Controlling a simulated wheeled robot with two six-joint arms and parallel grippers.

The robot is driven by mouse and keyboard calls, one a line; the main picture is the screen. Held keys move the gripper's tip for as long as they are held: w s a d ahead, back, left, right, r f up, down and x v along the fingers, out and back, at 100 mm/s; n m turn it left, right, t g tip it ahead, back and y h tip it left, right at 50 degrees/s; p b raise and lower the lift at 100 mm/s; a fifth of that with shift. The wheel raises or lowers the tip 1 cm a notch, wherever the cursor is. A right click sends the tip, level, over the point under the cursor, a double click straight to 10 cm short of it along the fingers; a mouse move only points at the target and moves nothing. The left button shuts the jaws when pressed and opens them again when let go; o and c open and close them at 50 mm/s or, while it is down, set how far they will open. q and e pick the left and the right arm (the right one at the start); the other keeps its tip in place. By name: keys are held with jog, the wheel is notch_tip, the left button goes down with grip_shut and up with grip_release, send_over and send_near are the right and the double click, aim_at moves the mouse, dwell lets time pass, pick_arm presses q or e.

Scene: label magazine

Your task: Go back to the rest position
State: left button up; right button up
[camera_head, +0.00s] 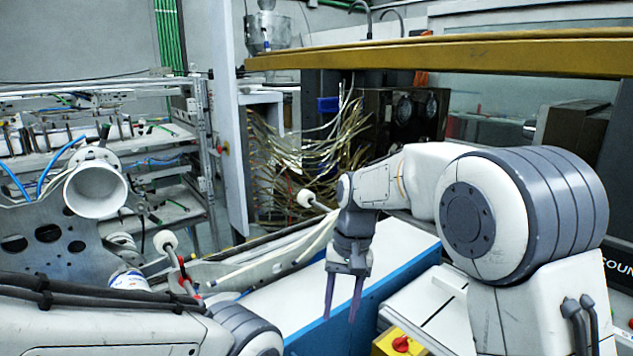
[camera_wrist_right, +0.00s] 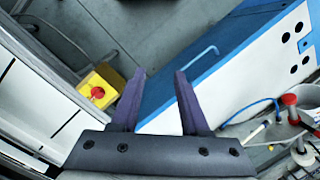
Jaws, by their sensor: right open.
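My right gripper (camera_head: 343,296) hangs from the right arm with its fingers pointing down, above the blue and white cabinet (camera_head: 290,297). Its two purple fingers are apart, with nothing between them. In the right wrist view the open right gripper (camera_wrist_right: 158,88) shows the same empty gap, with the cabinet (camera_wrist_right: 232,72) and grey floor beyond it. My left arm shows only as links at the lower left of the head view. The left gripper cannot be made out.
A yellow box with a red button (camera_head: 402,343) stands right of the cabinet; it also shows in the wrist view (camera_wrist_right: 98,91). A yellow beam (camera_head: 450,55) spans the back. Loose tan cables (camera_head: 310,140) hang behind. A metal rack (camera_head: 165,150) stands at left.

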jog(key=s+f+n+t, duration=0.1)
jog(key=s+n, duration=0.7)
jog(key=s, duration=1.7)
jog(key=shift+f+n+t, duration=0.3)
jog(key=shift+f, duration=0.55)
jog(key=shift+d, duration=0.15)
